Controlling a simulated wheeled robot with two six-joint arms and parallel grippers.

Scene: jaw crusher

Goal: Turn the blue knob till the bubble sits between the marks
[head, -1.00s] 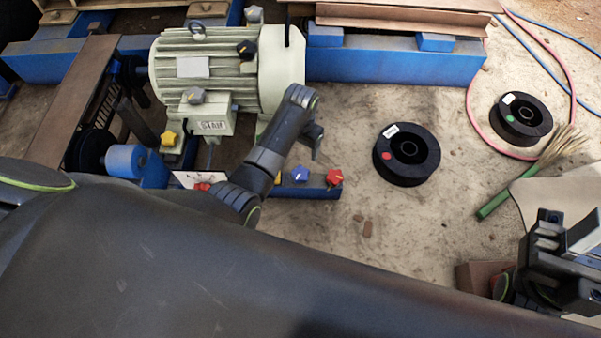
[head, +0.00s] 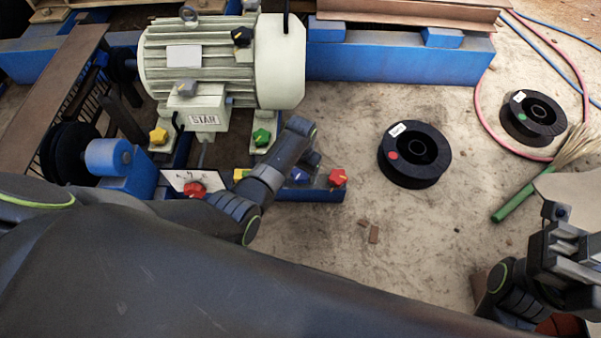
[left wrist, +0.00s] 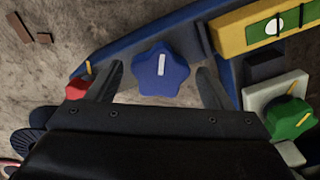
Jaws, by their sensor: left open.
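The blue star-shaped knob (left wrist: 160,72) with a white stripe lies between the two fingers of my open left gripper (left wrist: 161,88) in the left wrist view; I see a gap on both sides. In the head view the blue knob (head: 300,175) shows just below my left gripper (head: 308,162). A yellow level (left wrist: 235,33) with a green window stands at the upper right of the wrist view.
A red knob (head: 338,178) sits right of the blue one on the blue rail. A green knob (left wrist: 290,117) is near the level. A cream motor (head: 210,60) stands behind. Black spools (head: 414,154) lie on open ground at right.

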